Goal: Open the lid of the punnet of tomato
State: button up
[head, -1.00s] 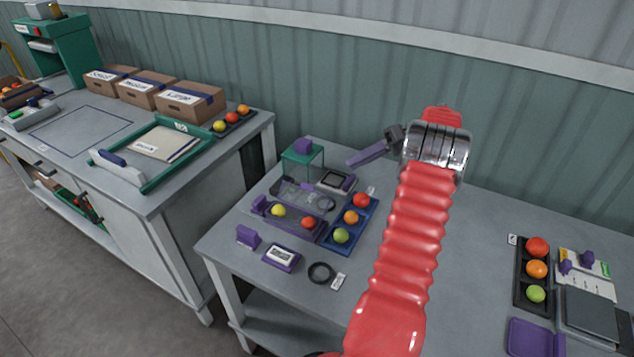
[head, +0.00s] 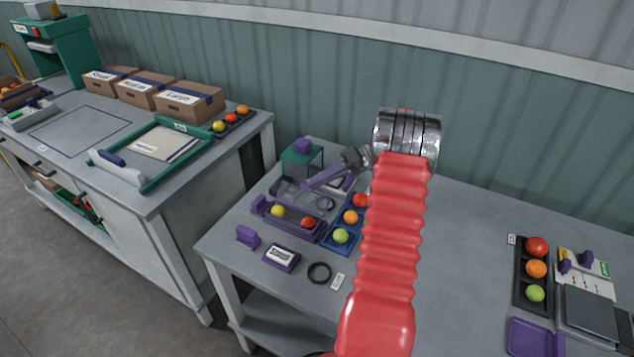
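A purple tray (head: 292,228) on the right-hand table holds a yellow tomato (head: 278,210) and a red tomato (head: 308,222). A clear plastic part (head: 290,192), seemingly the punnet's lid, shows behind the tomatoes. It is hard to see, and I cannot tell whether it is joined to the tray or how far it is raised. My gripper (head: 306,188) reaches in from the right with its purple fingers over the clear part. The fingers overlap in this view, so their gap and any contact are unclear.
A blue tray (head: 330,247) with several tomatoes stands right of the purple tray, partly behind my red arm. A green stand (head: 302,158) is behind. A small purple-framed sign (head: 281,256) and a black ring (head: 319,272) lie in front. The table's middle right is clear.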

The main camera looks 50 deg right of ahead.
jog(key=shift+c, duration=0.5)
grip_shut()
dwell(1.0)
